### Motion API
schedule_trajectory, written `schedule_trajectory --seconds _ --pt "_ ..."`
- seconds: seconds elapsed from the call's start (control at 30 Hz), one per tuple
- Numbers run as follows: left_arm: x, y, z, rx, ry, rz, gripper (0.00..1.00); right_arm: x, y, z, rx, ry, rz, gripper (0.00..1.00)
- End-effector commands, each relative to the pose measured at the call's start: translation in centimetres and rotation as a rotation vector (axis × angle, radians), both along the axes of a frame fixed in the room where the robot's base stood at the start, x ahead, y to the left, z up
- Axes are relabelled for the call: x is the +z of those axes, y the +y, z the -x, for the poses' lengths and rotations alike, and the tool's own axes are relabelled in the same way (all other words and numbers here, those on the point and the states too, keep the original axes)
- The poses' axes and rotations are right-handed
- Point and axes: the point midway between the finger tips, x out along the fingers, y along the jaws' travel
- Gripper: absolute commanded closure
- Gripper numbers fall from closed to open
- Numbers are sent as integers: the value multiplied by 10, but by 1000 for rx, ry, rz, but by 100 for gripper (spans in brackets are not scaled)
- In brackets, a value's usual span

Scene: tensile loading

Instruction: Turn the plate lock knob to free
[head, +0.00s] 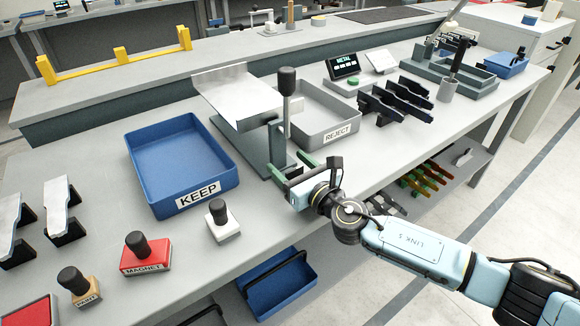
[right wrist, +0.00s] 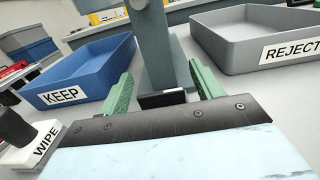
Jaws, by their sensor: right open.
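A grey stand (head: 278,145) with a tilted bright metal plate (head: 222,90) stands between the two bins. A grey upright with a black knob-like top (head: 287,80) rises at its right side. Which part is the plate lock knob I cannot tell for sure. My right gripper (head: 288,168) is low at the front of the stand, its green fingers apart. In the right wrist view the open fingers (right wrist: 162,90) straddle a small dark block (right wrist: 162,99) at the foot of the stand's column (right wrist: 155,45). Contact is not clear. My left gripper is out of view.
The blue KEEP bin (head: 160,195) is left of the stand and the grey REJECT bin (head: 345,120) right of it. A white WIPE block (head: 222,228) and a red MAGNET block (head: 145,260) stand nearer the front edge. Black holders (head: 380,105) stand farther right.

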Motion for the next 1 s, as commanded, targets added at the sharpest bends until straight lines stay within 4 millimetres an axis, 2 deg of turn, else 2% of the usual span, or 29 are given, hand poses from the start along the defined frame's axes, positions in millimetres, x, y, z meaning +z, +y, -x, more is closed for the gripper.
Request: schedule_trajectory --seconds 0.3,0.67,0.93,1.0 --pt "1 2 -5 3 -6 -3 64 0 2 -2 0 1 1 35" --pt "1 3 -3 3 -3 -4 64 0 1 -2 0 0 0 79" --pt "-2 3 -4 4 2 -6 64 -1 1 -2 12 0 0 79" --pt "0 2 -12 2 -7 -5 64 -1 2 -2 23 -1 0 79"
